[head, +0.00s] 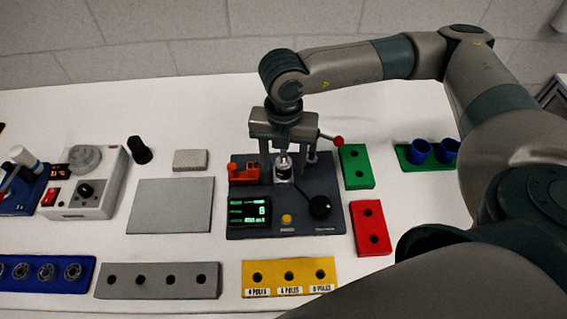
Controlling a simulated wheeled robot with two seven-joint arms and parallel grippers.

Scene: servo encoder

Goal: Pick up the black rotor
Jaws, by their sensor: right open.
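My right gripper (285,165) points down over the dark device (240,181) in the middle of the table. Its two fingers are apart, one on each side of an upright silver spindle (283,172); I cannot tell whether they touch it. A black round part (320,207) sits on the device, right of the gripper. A black upright piece (140,150) stands alone on the table at the left, well away from the gripper. I cannot tell for sure which of these black parts is the rotor. My left gripper is out of view.
A lever with a red ball (338,141) stands close right of the gripper. Green (357,167), red (371,228), yellow (305,276) and grey (150,281) holed blocks surround the device. A grey plate (171,206) lies left. Blue cups (420,151) stand at the right. Free table lies behind.

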